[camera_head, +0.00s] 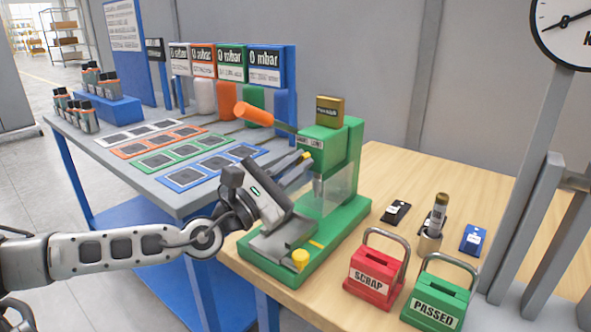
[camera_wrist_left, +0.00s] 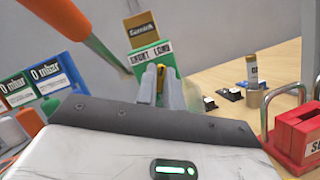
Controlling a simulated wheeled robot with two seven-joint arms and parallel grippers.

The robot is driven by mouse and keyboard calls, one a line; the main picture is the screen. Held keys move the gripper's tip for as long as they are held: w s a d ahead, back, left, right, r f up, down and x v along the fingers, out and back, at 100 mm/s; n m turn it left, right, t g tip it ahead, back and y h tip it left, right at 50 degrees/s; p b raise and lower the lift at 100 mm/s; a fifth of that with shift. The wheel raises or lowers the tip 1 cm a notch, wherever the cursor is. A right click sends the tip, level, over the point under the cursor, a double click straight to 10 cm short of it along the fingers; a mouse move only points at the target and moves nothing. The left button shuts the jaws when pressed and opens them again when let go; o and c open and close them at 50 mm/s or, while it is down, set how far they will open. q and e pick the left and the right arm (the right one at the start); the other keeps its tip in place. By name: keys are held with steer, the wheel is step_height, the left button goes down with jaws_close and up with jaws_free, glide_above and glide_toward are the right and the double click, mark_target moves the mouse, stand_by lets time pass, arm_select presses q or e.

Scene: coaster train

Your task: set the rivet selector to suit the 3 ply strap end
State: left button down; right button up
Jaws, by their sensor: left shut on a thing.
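The green rivet press (camera_head: 352,160) stands on the wooden bench, with a label reading SHORT LONG (camera_wrist_left: 153,57) on its head. The rivet selector (camera_wrist_left: 160,84) is a small yellow piece just below that label; it also shows yellow in the head view (camera_head: 306,155). My left gripper (camera_wrist_left: 162,88) is shut on the selector, one grey finger on each side. The fingers hide much of it, so I cannot tell which word it points to. I cannot make out a strap end. My right gripper is not in view.
An orange-handled lever (camera_head: 255,115) sticks out left of the press head, close above my left gripper. A yellow button (camera_head: 300,258) sits on the press base. Red SCRAP (camera_head: 374,275) and green PASSED (camera_head: 438,298) boxes stand at the front right.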

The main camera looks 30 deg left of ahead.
arm_select(q)
steer(key=shift+m, duration=0.6)
steer(key=c, duration=1.5)
jaws_free()
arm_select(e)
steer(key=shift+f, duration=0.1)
